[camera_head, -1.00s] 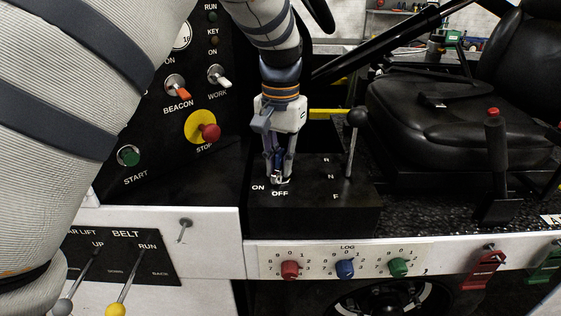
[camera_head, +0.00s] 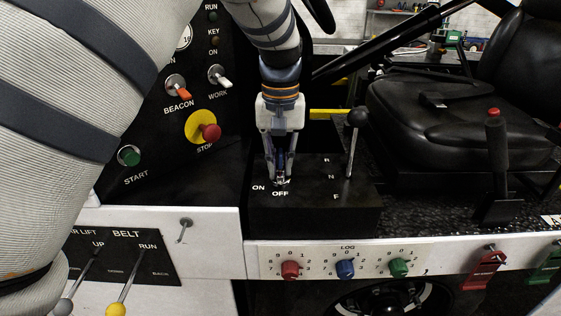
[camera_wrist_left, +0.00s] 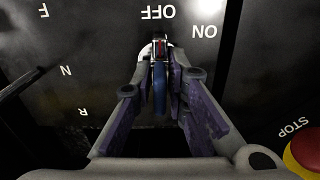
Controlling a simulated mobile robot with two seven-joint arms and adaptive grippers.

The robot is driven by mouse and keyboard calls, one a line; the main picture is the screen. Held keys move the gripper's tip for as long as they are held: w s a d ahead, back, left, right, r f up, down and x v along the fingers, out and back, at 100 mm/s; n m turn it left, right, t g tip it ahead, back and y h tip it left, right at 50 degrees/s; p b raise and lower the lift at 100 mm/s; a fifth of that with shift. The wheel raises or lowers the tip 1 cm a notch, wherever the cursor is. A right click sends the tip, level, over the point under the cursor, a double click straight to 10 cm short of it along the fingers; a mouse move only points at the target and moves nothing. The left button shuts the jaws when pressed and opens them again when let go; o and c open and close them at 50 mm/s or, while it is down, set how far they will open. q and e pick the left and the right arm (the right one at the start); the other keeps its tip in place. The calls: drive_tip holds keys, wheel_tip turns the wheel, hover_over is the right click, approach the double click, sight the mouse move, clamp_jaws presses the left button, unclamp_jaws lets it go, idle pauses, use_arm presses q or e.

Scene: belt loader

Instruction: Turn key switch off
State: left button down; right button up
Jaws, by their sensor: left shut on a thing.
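The key switch (camera_head: 281,185) is on top of the black console (camera_head: 315,218), beside the white ON and OFF labels. My left gripper (camera_head: 281,178) points straight down at it, with its fingers closed on the key. In the left wrist view, the blue key (camera_wrist_left: 159,88) stands between the two fingers of my left gripper (camera_wrist_left: 161,60). The key lines up roughly with the OFF label, and ON is off to its right there. The fingers hide much of the switch in the head view. My right gripper is not in view.
A lever (camera_head: 350,145) with a black knob stands right of my gripper by the R, N, F marks. The red stop button (camera_head: 210,132) and toggle switches are on the left panel. A steering wheel (camera_head: 385,45) and seat (camera_head: 440,110) are behind.

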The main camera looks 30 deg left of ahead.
use_arm(q)
drive_tip(key=shift+n, duration=0.3)
idle(0.5)
drive_tip(key=c, duration=1.6)
unclamp_jaws()
wheel_tip(320, 180, up, 12)
drive_tip(key=shift+f, duration=0.1)
